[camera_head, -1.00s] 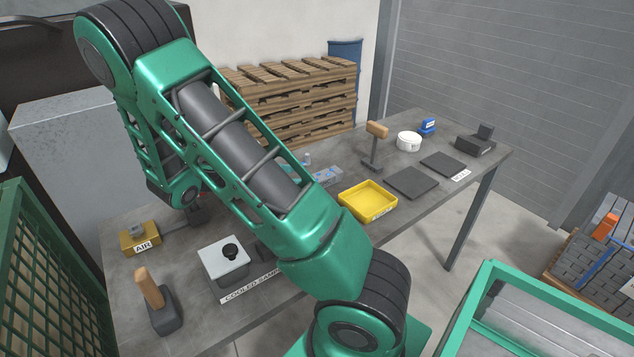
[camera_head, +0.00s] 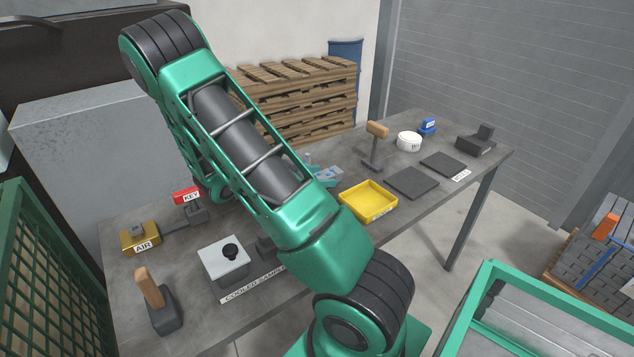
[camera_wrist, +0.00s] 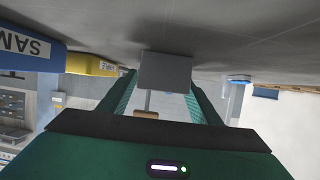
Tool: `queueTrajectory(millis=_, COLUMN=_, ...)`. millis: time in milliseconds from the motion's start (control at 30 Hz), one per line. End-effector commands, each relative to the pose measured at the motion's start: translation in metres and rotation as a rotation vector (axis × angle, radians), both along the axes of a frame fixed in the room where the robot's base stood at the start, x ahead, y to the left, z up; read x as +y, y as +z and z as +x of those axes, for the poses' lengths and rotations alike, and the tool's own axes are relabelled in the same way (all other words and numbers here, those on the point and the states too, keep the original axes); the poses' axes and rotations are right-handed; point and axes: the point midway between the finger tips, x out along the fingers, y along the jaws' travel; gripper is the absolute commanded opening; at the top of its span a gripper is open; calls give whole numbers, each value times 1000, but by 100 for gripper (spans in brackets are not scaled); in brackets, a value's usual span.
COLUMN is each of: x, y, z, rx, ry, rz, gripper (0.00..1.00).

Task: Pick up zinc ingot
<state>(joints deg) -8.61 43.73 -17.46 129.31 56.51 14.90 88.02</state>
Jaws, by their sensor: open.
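A plain grey block (camera_wrist: 165,70), which looks like the zinc ingot, is between the fingertips of my gripper (camera_wrist: 163,92) in the wrist view, which shows the scene upside down. The two green fingers are apart, one on each side of the block; I cannot tell whether they touch it. In the head view, the teal fingers (camera_head: 328,179) show just left of the yellow tray (camera_head: 368,201), low over the table. My arm hides most of the gripper there, and I cannot make out the block clearly.
A blue box (camera_wrist: 28,52) is close at the left in the wrist view. Dark pads (camera_head: 412,182) lie to the right on the table (camera_head: 425,215). A grey sample box (camera_head: 223,262) stands at the front left.

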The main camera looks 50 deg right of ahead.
Motion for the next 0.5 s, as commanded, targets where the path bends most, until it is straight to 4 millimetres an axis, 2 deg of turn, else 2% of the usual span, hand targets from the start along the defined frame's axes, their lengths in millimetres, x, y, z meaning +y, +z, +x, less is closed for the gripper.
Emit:
queueTrajectory(millis=267, x=-3, y=-2, z=0, rx=-1, ry=1, rz=1, gripper=58)
queueTrajectory(millis=367, x=-3, y=-1, z=-1, rx=-1, ry=1, rz=1, gripper=36)
queueTrajectory(millis=500, x=-3, y=-1, z=0, rx=-1, ry=1, rz=1, gripper=3)
